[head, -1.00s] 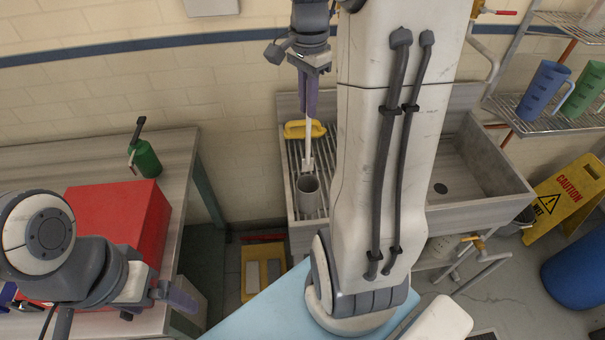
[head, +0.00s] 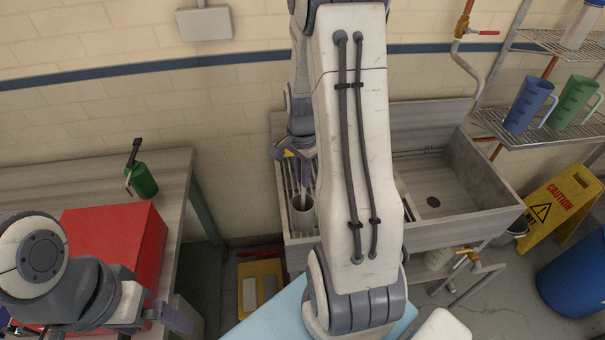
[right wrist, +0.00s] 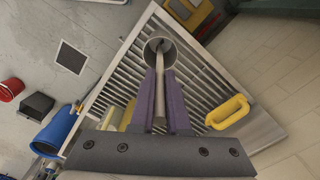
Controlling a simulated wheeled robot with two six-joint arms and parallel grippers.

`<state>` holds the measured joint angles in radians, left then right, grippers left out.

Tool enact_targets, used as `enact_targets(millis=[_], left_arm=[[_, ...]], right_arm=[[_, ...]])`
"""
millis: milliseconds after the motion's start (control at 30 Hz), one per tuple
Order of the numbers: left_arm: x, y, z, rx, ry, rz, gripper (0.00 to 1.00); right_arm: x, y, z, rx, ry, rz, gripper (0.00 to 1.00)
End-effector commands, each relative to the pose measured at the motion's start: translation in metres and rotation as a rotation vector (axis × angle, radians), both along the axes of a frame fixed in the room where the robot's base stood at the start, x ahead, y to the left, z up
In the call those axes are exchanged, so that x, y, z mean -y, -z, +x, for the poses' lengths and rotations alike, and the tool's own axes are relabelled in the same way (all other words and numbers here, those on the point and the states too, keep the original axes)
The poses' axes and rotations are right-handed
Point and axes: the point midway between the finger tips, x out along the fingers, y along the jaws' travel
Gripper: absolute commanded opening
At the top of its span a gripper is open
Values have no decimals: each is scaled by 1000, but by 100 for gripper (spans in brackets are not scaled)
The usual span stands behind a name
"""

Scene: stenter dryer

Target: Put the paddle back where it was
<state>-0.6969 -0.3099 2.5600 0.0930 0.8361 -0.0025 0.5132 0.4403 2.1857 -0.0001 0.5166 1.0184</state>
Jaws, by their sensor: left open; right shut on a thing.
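My right gripper (head: 304,188) is shut on the paddle and points down, just above the grey cup (head: 302,221) on the ribbed drainboard of the sink. In the right wrist view the pale, thin paddle (right wrist: 160,82) runs between the purple fingers (right wrist: 160,98). Its far end shows within the round mouth of the cup (right wrist: 148,53). How deep it reaches is hidden. In the head view the paddle is not clearly visible. My left gripper (head: 176,319) is open and empty, low at the left by the bench.
The sink basin (head: 445,190) is to the right. A red box (head: 110,245) and a green bottle (head: 142,180) stand on the left bench. A caution sign (head: 560,205) stands right of the sink.

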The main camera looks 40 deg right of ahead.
Motion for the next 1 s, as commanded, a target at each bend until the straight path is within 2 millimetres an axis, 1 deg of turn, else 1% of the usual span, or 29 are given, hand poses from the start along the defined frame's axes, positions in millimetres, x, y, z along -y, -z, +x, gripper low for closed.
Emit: enact_targets(millis=[167, 267, 300, 367, 633, 767, 867, 1000], left_arm=[[0, 1, 0, 0, 0, 0, 94], [0, 3, 0, 0, 0, 0, 94], [0, 3, 0, 0, 0, 0, 94], [0, 2, 0, 0, -1, 0, 94], [0, 2, 0, 0, 0, 0, 94], [0, 0, 0, 0, 0, 0, 94], [0, 4, 0, 0, 0, 0, 94], [0, 9, 0, 0, -1, 0, 94]], right_arm=[[0, 0, 0, 1, 0, -1, 0], [0, 3, 0, 1, 0, 0, 0], [0, 3, 0, 1, 0, -1, 21], [0, 2, 0, 1, 0, -1, 44], [0, 2, 0, 1, 0, -1, 44], [1, -4, 1, 3, 0, -2, 44], [1, -15, 2, 7, 0, -4, 44], [1, -44, 2, 10, 0, -6, 44]])
